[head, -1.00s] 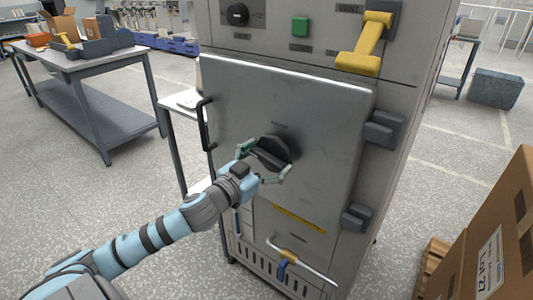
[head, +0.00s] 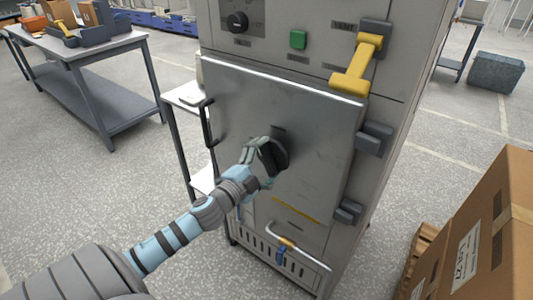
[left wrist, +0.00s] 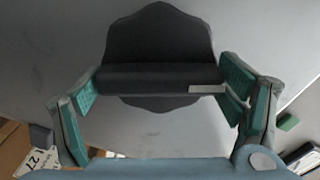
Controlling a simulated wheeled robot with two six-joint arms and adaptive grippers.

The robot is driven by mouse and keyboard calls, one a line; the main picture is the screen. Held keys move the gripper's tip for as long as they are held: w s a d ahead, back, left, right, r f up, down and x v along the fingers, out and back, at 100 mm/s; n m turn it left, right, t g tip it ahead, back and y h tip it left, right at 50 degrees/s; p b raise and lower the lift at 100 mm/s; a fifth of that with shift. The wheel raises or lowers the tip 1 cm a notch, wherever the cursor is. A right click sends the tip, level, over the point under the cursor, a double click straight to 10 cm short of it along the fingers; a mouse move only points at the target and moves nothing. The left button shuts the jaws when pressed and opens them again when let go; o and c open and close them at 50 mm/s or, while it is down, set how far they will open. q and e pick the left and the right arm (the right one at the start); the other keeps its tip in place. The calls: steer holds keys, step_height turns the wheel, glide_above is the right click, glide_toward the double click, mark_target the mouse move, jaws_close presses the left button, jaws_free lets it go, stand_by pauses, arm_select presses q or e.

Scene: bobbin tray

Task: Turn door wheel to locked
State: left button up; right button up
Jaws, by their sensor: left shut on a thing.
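The door wheel (head: 282,153) is a dark round knob with a raised grip bar, on the grey metal door (head: 320,120) of a cabinet. My left gripper (head: 264,160) is at the wheel, partly covering it in the head view. In the left wrist view the wheel (left wrist: 155,50) has a lobed rim and its bar lies across the picture. A pale mark (left wrist: 206,89) is near the bar's right end. The green-padded fingers of my left gripper (left wrist: 162,92) are shut on the bar's two ends. My right gripper is not in view.
A black door handle (head: 208,125) is left of the wheel. A yellow lever (head: 358,65), green button (head: 298,39) and black knob (head: 238,22) are above. A blue-and-yellow valve (head: 286,246) is below. Cardboard boxes (head: 485,220) stand at right, a workbench (head: 85,45) at left.

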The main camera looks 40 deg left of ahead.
arm_select(q)
steer(key=m+p, duration=0.1)
steer(key=m, duration=0.1)
steer(key=shift+r+m, duration=0.1)
steer(key=shift+m, duration=0.2)
steer(key=shift+m+p, duration=0.4)
steer(key=shift+m, duration=0.8)
steer(key=o, duration=1)
steer(key=shift+w, duration=0.1)
